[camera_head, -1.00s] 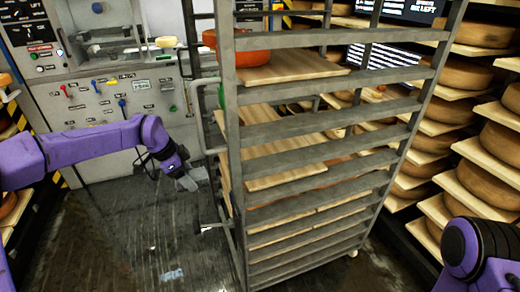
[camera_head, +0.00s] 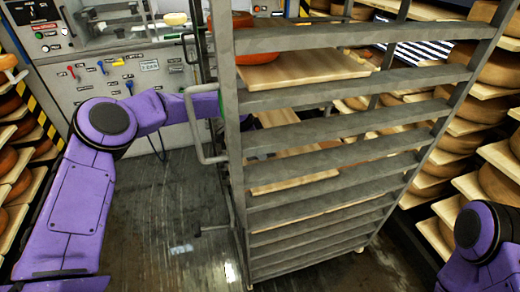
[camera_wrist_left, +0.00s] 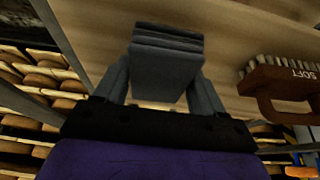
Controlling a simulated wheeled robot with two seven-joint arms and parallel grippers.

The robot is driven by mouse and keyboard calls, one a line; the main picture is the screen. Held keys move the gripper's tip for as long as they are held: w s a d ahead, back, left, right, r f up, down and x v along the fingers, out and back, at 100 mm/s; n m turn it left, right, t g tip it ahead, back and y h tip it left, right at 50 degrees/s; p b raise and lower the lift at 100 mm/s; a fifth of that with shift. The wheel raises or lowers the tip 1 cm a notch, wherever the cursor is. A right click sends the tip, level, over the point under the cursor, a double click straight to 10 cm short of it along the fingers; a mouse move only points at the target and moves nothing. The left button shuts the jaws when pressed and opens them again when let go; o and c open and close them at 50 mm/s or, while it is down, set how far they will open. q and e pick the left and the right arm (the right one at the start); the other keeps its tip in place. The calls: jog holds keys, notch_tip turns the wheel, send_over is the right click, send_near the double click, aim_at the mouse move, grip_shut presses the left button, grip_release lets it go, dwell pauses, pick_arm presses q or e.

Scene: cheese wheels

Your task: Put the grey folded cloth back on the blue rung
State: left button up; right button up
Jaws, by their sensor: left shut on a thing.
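In the left wrist view my left gripper (camera_wrist_left: 165,85) is shut on the grey folded cloth (camera_wrist_left: 165,65), a dark grey, layered block between the two fingers. A pale wooden board fills the view behind and above it. In the head view my left arm reaches from the left behind the rack's side post, and the gripper and cloth are hidden there. I cannot make out a blue rung in either view. My right arm shows at the right edge of the head view, with its gripper out of frame.
A grey metal rack (camera_head: 340,131) with several crossbars stands in the middle, holding wooden boards (camera_head: 300,68) and an orange-red cheese wheel (camera_head: 258,57). A brown brush (camera_wrist_left: 285,80) marked SOFT is right of the gripper. Shelves of cheese wheels stand at right; a control panel (camera_head: 150,72) is behind.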

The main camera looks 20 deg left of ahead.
pick_arm(q)
jog(key=shift+w+d+r, duration=0.1)
jog(key=shift+d, duration=0.25)
jog(key=shift+f+p, duration=0.25)
jog(key=shift+p, duration=0.1)
notch_tip(320, 180, down, 3)
jog(key=shift+r+p, duration=0.2)
jog(key=shift+p, duration=0.35)
jog(key=shift+f, duration=0.2)
jog(key=o, duration=1)
jog(key=shift+r, duration=0.1)
jog(key=b+v, duration=0.2)
jog(key=v, duration=0.9)
jog(key=shift+a+b, duration=0.1)
jog(key=shift+b, duration=0.2)
jog(key=shift+s+a+r, duration=0.1)
jog(key=shift+s+r, duration=0.2)
jog(key=shift+r, duration=0.15)
